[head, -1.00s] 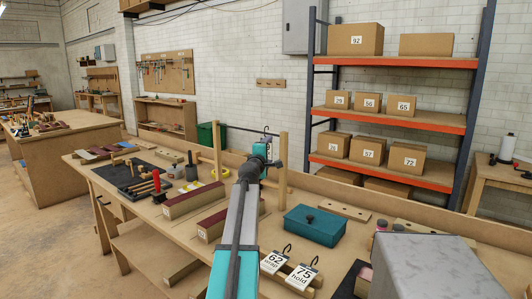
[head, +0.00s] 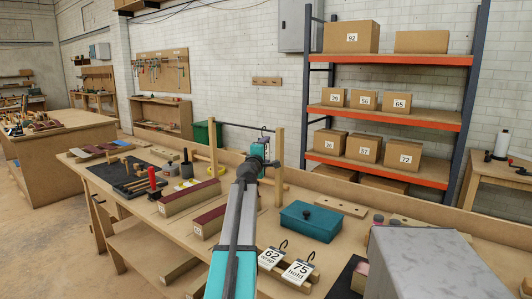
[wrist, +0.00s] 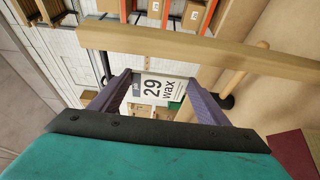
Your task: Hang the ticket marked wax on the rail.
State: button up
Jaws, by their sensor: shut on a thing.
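My gripper (head: 259,152) is shut on the wax ticket, a white card marked "29 wax" (wrist: 155,88), which stands between the two fingers in the wrist view. In the head view the ticket's dark hook (head: 264,130) rises above the gripper. The rail (head: 236,126) is a thin dark bar between two upright wooden posts (head: 214,150) on the bench. The hook overlaps the right part of the rail in the picture, close to the right post (head: 279,165). I cannot tell whether hook and rail touch.
Tickets "62 wrap" (head: 269,259) and "75 hold" (head: 298,272) lie on a wooden block at the front. A teal lidded box (head: 312,222) sits right of the posts. Maroon-topped long blocks (head: 188,196) lie left of my arm. A wooden beam (wrist: 200,44) crosses the wrist view.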

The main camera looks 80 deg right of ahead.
jog(key=o, duration=1.1)
jog(key=shift+a, duration=0.15)
jog(key=w+a, duration=0.1)
jog(key=a, duration=1.2)
jog(key=shift+w+a, duration=0.25)
